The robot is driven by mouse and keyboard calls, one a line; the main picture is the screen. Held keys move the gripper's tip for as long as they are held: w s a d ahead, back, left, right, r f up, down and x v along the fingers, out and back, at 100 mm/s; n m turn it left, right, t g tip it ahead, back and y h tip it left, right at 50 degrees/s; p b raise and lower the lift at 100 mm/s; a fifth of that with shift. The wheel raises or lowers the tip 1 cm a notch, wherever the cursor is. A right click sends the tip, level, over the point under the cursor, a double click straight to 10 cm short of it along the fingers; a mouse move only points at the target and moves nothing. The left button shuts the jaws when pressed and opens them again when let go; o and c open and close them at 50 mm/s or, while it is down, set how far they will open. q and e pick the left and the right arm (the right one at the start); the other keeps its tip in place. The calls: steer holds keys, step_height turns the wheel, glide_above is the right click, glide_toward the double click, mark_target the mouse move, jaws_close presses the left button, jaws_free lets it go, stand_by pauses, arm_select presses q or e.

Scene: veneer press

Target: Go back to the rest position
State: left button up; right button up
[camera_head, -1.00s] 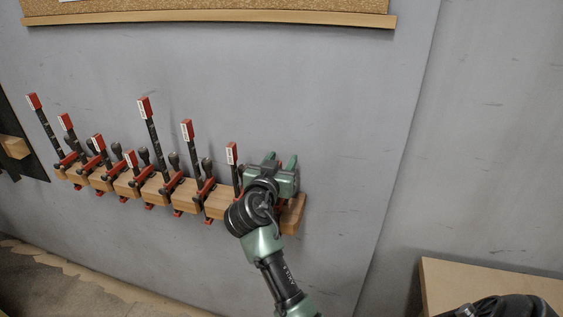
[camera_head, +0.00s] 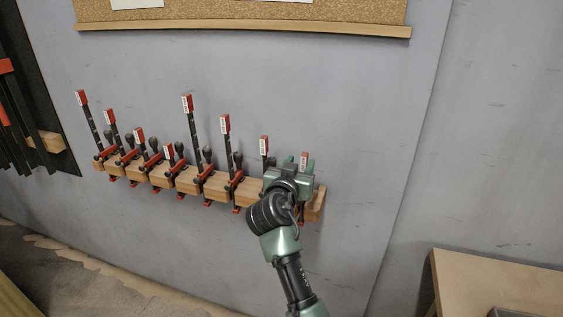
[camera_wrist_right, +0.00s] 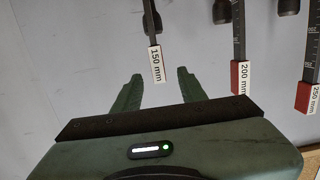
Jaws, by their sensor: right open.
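My right gripper (camera_head: 291,164) is in front of the right end of a wooden clamp rack (camera_head: 315,206) on the grey wall. My left gripper is not in view.
Several more red and black bar clamps (camera_head: 226,150) hang along the rack to the left. A cork board (camera_head: 240,12) is above. A wooden worktop (camera_head: 490,285) stands at the lower right. The wall right of the rack is bare.

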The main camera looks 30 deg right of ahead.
steer(key=shift+s+a, duration=0.15)
steer(key=s+a+f+n+g+y, duration=0.1)
steer(key=s+a+f+n+y, duration=0.1)
steer(key=s+f, duration=0.45)
steer(key=s+a+f+n+g+y, duration=0.1)
steer(key=s+a+f+n+y, duration=0.15)
steer(key=f, duration=0.65)
steer(key=s+a+f+n+g+y, duration=0.25)
steer(key=s+a+f, duration=0.2)
steer(key=s, duration=0.45)
steer(key=s+a+f+n+g+y, duration=0.1)
steer(key=s+a+f+n+y, duration=0.15)
steer(key=s+a+f, duration=0.4)
steer(key=s+a+f+n+g+y, duration=0.2)
steer(key=s+a+y, duration=0.1)
steer(key=s, duration=0.8)
step_height(320, 180, down, 30)
steer(key=s+g+b, duration=0.2)
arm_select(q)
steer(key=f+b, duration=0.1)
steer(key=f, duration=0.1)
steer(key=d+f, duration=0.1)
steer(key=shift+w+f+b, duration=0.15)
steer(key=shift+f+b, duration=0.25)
arm_select(e)
steer(key=s+d+f, duration=0.2)
steer(key=s+f, duration=1.2)
steer(key=s, duration=0.2)
steer(key=shift+d+f+n, duration=0.35)
steer(key=shift+f, duration=0.05)
